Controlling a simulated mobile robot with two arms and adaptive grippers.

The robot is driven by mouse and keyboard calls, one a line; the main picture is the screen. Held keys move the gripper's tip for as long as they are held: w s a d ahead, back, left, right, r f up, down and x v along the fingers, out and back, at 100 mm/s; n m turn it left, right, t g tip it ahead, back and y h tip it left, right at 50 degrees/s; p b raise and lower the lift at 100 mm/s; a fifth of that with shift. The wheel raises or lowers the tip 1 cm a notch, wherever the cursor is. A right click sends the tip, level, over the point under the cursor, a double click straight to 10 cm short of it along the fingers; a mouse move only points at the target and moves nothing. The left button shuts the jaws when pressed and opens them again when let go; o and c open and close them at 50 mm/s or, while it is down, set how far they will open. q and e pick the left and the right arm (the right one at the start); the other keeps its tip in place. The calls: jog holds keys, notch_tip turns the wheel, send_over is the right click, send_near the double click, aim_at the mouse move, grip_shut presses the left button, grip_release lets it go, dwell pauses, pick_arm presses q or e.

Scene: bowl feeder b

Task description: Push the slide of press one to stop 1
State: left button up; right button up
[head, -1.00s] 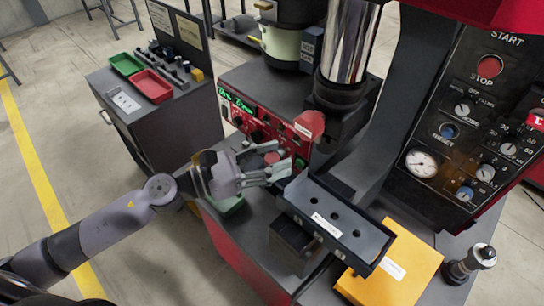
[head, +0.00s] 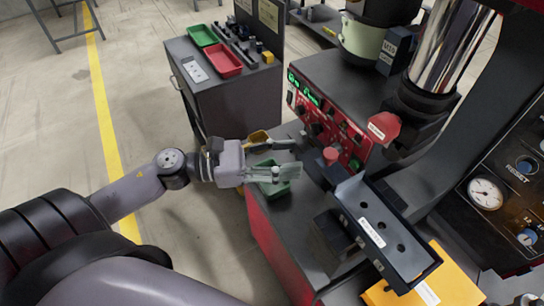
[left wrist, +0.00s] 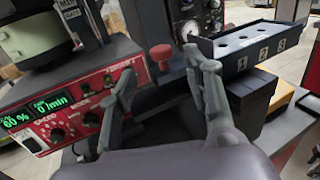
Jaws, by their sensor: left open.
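The press one rail (head: 384,236) is a dark channel with several holes, right of my left gripper in the head view. It also shows in the left wrist view (left wrist: 250,46), with labels 1, 2 and 3 on its side. I cannot clearly tell the slide apart from the rail. A red knob (head: 331,154) stands near the rail's far left end; it shows between the fingertips in the left wrist view (left wrist: 160,53). My left gripper (head: 301,161) is open and empty, apart from knob and rail. My right gripper is not in view.
A control box (head: 330,115) with a green display stands behind the knob. A green tray (head: 272,180) lies below my left fingers. A yellow-orange box (head: 425,280) sits under the rail's near end. A cabinet (head: 220,100) with red and green trays stands behind.

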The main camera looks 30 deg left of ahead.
pick_arm(q)
jog(key=shift+v, duration=1.35)
